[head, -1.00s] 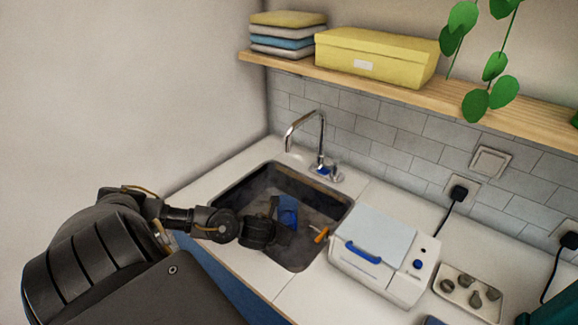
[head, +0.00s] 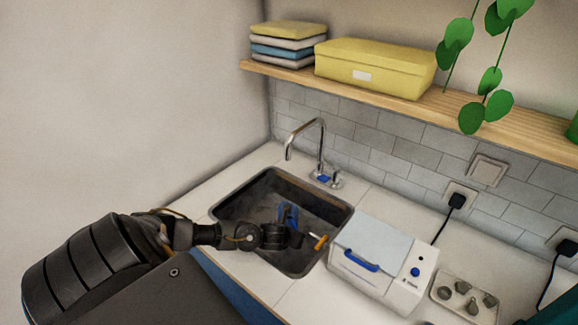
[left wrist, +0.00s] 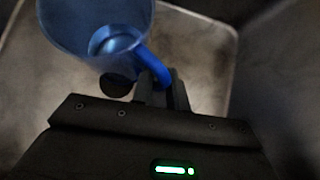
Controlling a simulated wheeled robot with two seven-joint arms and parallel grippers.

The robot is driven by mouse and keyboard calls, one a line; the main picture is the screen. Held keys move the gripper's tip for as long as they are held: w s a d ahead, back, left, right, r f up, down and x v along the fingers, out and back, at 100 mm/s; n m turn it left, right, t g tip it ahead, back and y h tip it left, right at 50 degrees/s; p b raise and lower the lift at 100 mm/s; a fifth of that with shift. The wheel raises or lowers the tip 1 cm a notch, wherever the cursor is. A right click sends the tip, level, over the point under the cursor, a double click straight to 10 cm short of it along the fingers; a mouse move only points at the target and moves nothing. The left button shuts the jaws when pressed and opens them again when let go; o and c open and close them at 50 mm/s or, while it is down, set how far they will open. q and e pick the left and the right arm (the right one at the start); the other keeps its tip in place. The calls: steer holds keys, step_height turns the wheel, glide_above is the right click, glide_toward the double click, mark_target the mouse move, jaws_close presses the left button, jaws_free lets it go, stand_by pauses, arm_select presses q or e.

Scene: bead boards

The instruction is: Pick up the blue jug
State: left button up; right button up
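The blue jug (head: 288,212) is in the sink (head: 226,207), partly hidden behind my left gripper (head: 300,239). In the left wrist view the translucent blue jug (left wrist: 95,28) is at the upper left, and its solid blue handle runs down to my left gripper (left wrist: 163,88). The fingers are close together with the handle between them, and they look shut on it. The jug appears to be still down in the sink. My right gripper is not in view.
An orange-handled item (head: 320,242) is in the sink near its right side. A chrome tap (head: 321,150) stands behind the basin. A white machine with a blue handle (head: 385,268) stands right of the sink, and a tray (head: 440,290) with several small grey pieces lies beyond it.

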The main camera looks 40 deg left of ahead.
arm_select(q)
jaws_close()
steer(key=shift+r, duration=0.1)
steer(key=shift+w+r, duration=0.1)
steer(key=shift+r, duration=0.45)
steer(key=s+d+r+b, duration=0.2)
steer(key=s+d+r, duration=0.5)
steer(key=s+r, duration=0.4)
steer(key=shift+s+r, duration=0.4)
steer(key=shift+s, duration=0.2)
steer(key=shift+d, duration=0.1)
